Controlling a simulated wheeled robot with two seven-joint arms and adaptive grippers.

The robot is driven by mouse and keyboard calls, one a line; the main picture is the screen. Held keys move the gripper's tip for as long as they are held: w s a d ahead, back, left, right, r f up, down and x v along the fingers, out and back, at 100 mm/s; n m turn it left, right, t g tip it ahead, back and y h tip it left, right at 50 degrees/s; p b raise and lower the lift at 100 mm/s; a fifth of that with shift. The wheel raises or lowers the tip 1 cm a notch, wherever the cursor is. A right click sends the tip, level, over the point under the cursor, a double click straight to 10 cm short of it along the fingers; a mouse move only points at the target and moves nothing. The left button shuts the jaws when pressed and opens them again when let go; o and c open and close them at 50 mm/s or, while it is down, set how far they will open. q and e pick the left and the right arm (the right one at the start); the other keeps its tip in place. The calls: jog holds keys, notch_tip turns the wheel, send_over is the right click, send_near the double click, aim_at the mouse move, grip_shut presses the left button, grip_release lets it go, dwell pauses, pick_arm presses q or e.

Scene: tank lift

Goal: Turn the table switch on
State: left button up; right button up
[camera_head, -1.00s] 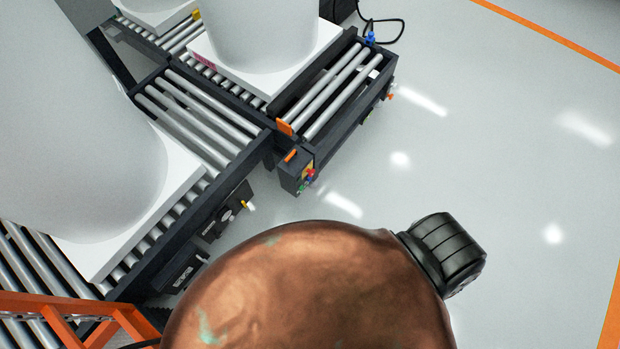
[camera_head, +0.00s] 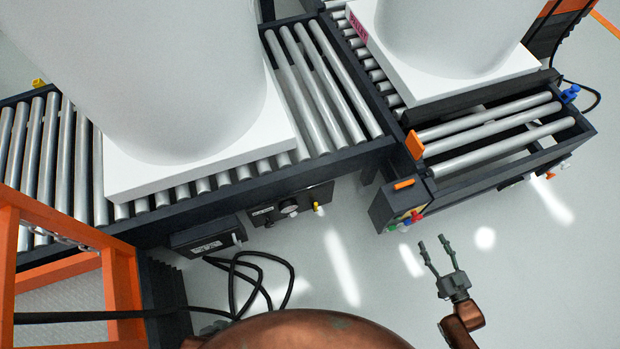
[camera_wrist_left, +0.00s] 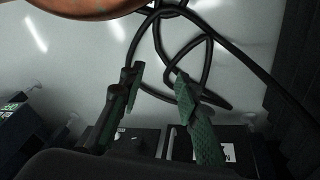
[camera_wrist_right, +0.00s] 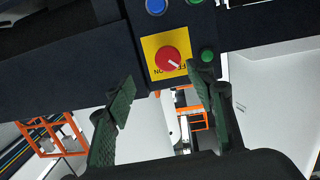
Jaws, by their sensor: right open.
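A red rotary switch on a yellow plate (camera_wrist_right: 168,58) is on the end face of a dark box, with a blue button (camera_wrist_right: 156,6) and a green button (camera_wrist_right: 207,55) close by. In the head view this control box (camera_head: 398,208) is at the near corner of the short roller table. My right gripper (camera_head: 433,243) is open and empty, just short of the box. In the right wrist view its fingertips (camera_wrist_right: 166,78) are apart, with the red switch between and beyond them. My left gripper (camera_wrist_left: 157,78) is open and empty, above black cables.
A long roller conveyor (camera_head: 330,95) carries a large white tank (camera_head: 190,70) on a white base. Its side has a black panel with a round knob (camera_head: 290,208). The floor at right is clear.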

aim_at(418, 220)
jog(key=shift+t+y, duration=0.4)
jog(key=shift+y, duration=0.3)
jog(key=b+x, duration=0.1)
jog(key=x, duration=0.1)
jog(key=b+x, duration=0.2)
jog(key=x, duration=0.1)
jog(key=b+x, duration=0.1)
jog(key=x, duration=0.2)
jog(key=shift+a+f, duration=0.1)
jog(key=shift+a, duration=0.25)
pick_arm(q)
jog(key=w+d+f+t, duration=0.1)
jog(key=w, duration=0.1)
jog(key=w+d+f+t+h, duration=0.1)
jog(key=d+f, duration=0.1)
jog(key=shift+w+d+b, duration=0.15)
jog(key=shift+w+b, duration=0.25)
pick_arm(e)
jog(key=shift+w+a, duration=0.25)
jog(key=shift+w, duration=0.35)
jog(key=shift+c, duration=0.4)
jog(key=c, duration=1.1)
